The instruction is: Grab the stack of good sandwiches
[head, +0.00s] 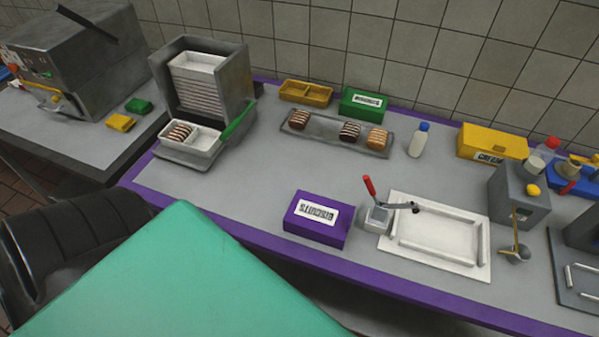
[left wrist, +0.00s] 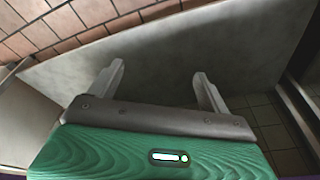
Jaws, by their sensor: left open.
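A dark brown, cream-striped sandwich stack (head: 299,120) lies at the left end of a long grey tray (head: 322,134) in the head view. A second dark stack (head: 350,131) and a lighter tan stack (head: 377,139) lie toward its right end. Another striped stack (head: 180,133) sits in a white tray at the front of a grey dispenser (head: 205,95). In the left wrist view my left gripper (left wrist: 159,85) is open, with nothing between its fingers. It faces a grey panel and no sandwich shows there. My right gripper is not in view.
A purple box (head: 317,218) stands near the counter's front edge. A white tray (head: 440,235) and a red-handled tool (head: 376,212) are to its right. A green box (head: 365,104), yellow bin (head: 306,93) and bottle (head: 419,140) stand behind. The counter's left middle is clear.

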